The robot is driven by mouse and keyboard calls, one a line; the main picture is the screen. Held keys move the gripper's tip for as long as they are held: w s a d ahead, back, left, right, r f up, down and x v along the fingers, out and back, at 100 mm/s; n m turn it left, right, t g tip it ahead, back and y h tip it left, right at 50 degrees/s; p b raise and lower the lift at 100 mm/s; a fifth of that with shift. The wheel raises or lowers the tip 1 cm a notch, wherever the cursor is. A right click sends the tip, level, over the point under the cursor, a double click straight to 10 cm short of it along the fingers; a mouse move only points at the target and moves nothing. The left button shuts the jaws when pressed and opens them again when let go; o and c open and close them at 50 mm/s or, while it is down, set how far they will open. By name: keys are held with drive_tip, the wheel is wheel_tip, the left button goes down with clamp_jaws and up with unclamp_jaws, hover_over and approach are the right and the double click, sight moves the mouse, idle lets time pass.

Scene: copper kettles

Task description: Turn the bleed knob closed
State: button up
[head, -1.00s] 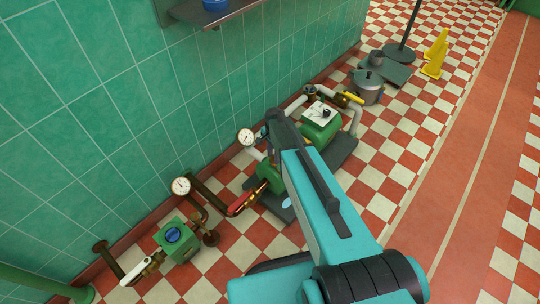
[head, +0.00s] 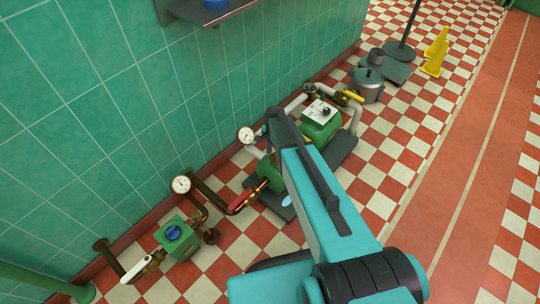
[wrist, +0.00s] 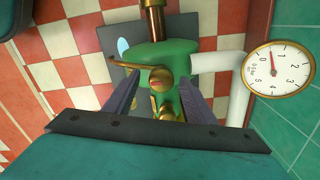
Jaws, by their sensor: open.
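In the wrist view a small brass knob (wrist: 160,80), which I take for the bleed knob, sits on a green pump body (wrist: 180,50). My gripper (wrist: 157,88) is open, with one finger on each side of the brass knob. I see gaps between the fingers and the knob; whether the knob is fully between the tips I cannot tell. A flat brass lever (wrist: 112,65) sticks out to the left just beyond the fingers. In the head view the green pump body (head: 270,172) is partly hidden behind my arm, and the knob cannot be made out.
A dial gauge (wrist: 280,70) and a white pipe (wrist: 238,78) are right of my gripper. In the head view a red lever (head: 243,201), a green box with a blue knob (head: 173,233) and a green tank (head: 320,125) stand along the tiled wall.

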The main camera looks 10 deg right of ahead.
sight(274, 157)
drive_tip(key=shift+r, duration=0.15)
wheel_tip(274, 157, up, 14)
drive_tip(key=p, duration=0.1)
drive_tip(key=shift+f, duration=0.25)
idle(0.3)
drive_tip(key=shift+r+p, duration=0.1)
drive_tip(key=shift+p, duration=0.2)
drive_tip(key=s+f+n+g+p, duration=0.1)
drive_tip(key=s+n+p, duration=0.3)
drive_tip(key=s, duration=0.9)
drive_tip(key=s+a+f+n+g+p, duration=0.1)
drive_tip(key=s+f+n+g+p, duration=0.1)
drive_tip(key=s, duration=1.1)
drive_tip(key=s+a+f+n+g+p, duration=0.1)
drive_tip(key=s+f+n+p, duration=0.3)
drive_tip(key=s+n, duration=0.4)
drive_tip(key=shift+s+f+g+p, duration=0.25)
drive_tip(key=shift+s+g+p, duration=0.5)
drive_tip(key=shift+s, duration=2.15)
